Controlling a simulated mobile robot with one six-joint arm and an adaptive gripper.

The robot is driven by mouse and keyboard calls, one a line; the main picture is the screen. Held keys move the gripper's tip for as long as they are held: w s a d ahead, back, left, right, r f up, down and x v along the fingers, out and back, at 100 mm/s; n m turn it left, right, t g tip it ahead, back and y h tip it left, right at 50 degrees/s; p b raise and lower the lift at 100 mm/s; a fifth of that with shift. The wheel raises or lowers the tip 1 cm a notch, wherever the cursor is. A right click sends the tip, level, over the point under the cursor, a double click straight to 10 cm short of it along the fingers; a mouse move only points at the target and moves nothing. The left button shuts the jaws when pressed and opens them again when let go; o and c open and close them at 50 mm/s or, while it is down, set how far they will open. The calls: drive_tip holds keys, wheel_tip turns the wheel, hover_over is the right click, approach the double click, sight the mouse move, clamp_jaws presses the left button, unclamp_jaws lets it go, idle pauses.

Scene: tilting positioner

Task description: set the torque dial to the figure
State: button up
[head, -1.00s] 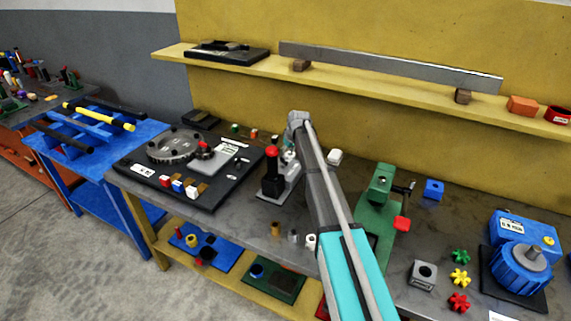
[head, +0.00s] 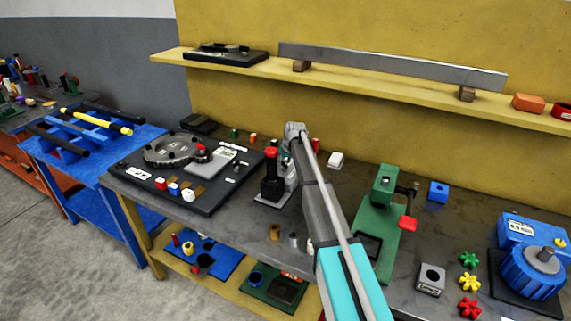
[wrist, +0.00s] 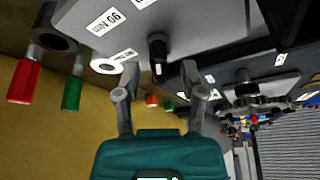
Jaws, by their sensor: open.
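In the wrist view, a black knob (wrist: 157,50) with a white mark stands out from a grey plate (wrist: 205,20). It looks like the dial, but I cannot be sure. A white label (wrist: 107,21) on the plate carries lettering that seems to end in 06. My gripper (wrist: 160,67) is open, with its two fingers apart and nothing between them. The knob shows beyond the fingertips, roughly in line with the gap; contact is not visible. In the head view, my arm reaches over the bench beside a black post with a red top (head: 271,170) and hides most of the gripper.
In the wrist view, a red handle (wrist: 25,80) and a green handle (wrist: 73,90) are at the left. In the head view, a black board (head: 215,200) with a toothed disc (head: 175,148) lies left, and a green fixture (head: 385,205) stands right. A shelf (head: 380,88) runs along the wall behind.

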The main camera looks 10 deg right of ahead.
clamp_jaws()
drive_tip(key=shift+d, duration=0.15)
idle(0.4)
